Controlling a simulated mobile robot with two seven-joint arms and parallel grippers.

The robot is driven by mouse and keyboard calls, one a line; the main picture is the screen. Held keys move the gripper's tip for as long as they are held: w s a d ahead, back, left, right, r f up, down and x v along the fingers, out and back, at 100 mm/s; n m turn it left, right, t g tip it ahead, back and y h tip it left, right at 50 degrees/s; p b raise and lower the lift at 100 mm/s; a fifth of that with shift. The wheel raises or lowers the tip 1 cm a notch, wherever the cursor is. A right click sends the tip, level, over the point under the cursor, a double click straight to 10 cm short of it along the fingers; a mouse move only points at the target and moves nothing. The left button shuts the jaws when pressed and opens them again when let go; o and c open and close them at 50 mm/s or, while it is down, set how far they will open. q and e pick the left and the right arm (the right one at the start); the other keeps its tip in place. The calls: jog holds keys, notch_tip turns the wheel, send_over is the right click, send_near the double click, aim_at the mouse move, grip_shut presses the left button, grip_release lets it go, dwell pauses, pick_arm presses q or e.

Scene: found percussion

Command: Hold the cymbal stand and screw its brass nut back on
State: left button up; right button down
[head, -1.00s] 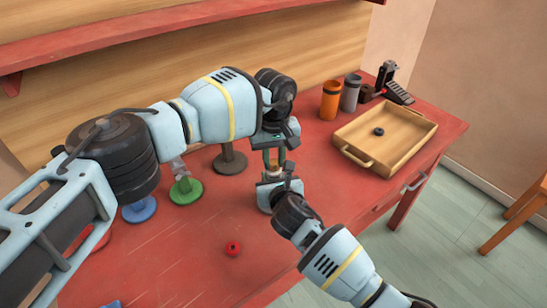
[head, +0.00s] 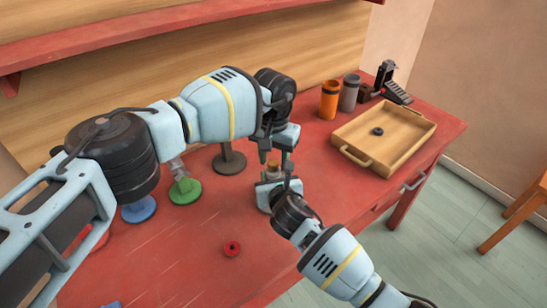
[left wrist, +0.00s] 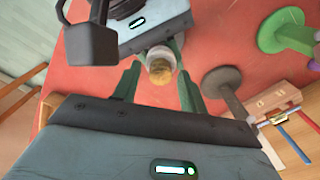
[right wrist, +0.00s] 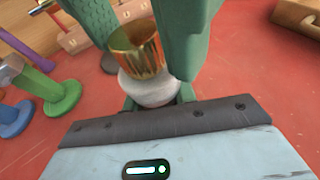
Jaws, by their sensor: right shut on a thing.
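The brass nut (right wrist: 136,45) sits on top of the pale cymbal stand (right wrist: 150,92) in the right wrist view. The left wrist view shows the nut (left wrist: 160,70) from above. My right gripper (right wrist: 158,100) is shut on the stand just below the nut; in the head view it (head: 273,187) is at the table's middle. My left gripper (head: 277,158) comes down from above, its fingers apart on either side of the nut. A gap shows beside the nut in the left wrist view (left wrist: 160,62). The stand's lower part is hidden by my right gripper.
Grey (head: 230,163), green (head: 186,193) and blue (head: 139,210) stands are left of my grippers. A red ring (head: 232,248) lies in front. A wooden tray (head: 408,150) with a dark ring (head: 377,131) is at right, with orange (head: 329,102) and grey (head: 349,95) canisters behind.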

pick_arm(q)
jog(key=shift+r, duration=0.1)
jog(key=shift+r, duration=2.15)
jog(key=shift+c, duration=0.5)
